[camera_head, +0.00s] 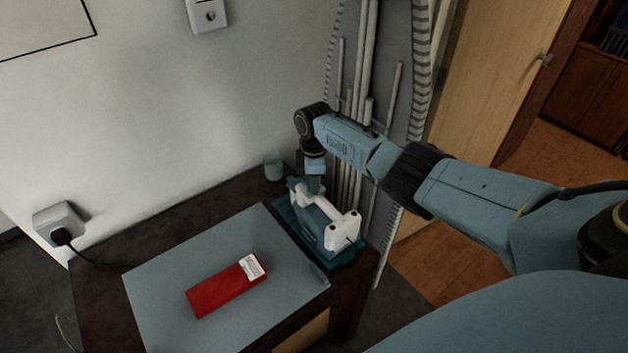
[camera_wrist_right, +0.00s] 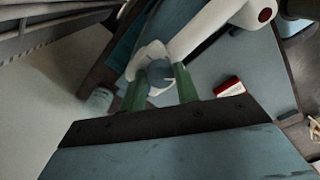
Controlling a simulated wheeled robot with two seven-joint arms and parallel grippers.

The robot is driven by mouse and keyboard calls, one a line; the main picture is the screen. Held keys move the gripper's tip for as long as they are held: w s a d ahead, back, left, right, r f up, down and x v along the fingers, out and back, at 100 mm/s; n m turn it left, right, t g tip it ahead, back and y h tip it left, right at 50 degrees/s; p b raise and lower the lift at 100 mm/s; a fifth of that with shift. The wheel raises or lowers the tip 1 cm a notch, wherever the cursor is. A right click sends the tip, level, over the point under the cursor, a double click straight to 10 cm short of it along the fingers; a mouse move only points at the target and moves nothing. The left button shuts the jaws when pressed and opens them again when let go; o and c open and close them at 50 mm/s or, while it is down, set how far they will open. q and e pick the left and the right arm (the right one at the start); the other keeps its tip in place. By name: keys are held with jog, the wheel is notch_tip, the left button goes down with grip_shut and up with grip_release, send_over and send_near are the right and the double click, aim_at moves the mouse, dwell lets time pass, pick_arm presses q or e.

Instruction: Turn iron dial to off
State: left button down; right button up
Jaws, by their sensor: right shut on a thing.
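The iron (camera_head: 322,224), with a blue body and white handle, stands on a teal tray (camera_head: 345,264) at the table's right end. In the right wrist view, its white handle (camera_wrist_right: 205,28) runs to the upper right. My right gripper (camera_head: 314,186) reaches down to the iron's back-left end. Its green fingers (camera_wrist_right: 160,86) are shut on the round iron dial (camera_wrist_right: 158,74), one on each side. The dial's markings are too small to read. My left gripper is out of view.
A grey mat (camera_head: 170,285) covers much of the dark table (camera_head: 95,310), with a red box (camera_head: 222,290) lying on it. A small cup (camera_head: 273,167) stands at the back near the wall. Pipes (camera_head: 365,100) rise behind the iron.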

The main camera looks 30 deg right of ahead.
dwell(0.5)
jog(key=o, duration=1)
jog(key=shift+r, duration=0.55)
notch_tip(320, 180, up, 12)
jog(key=shift+r+p, duration=0.2)
jog(key=shift+p, duration=0.65)
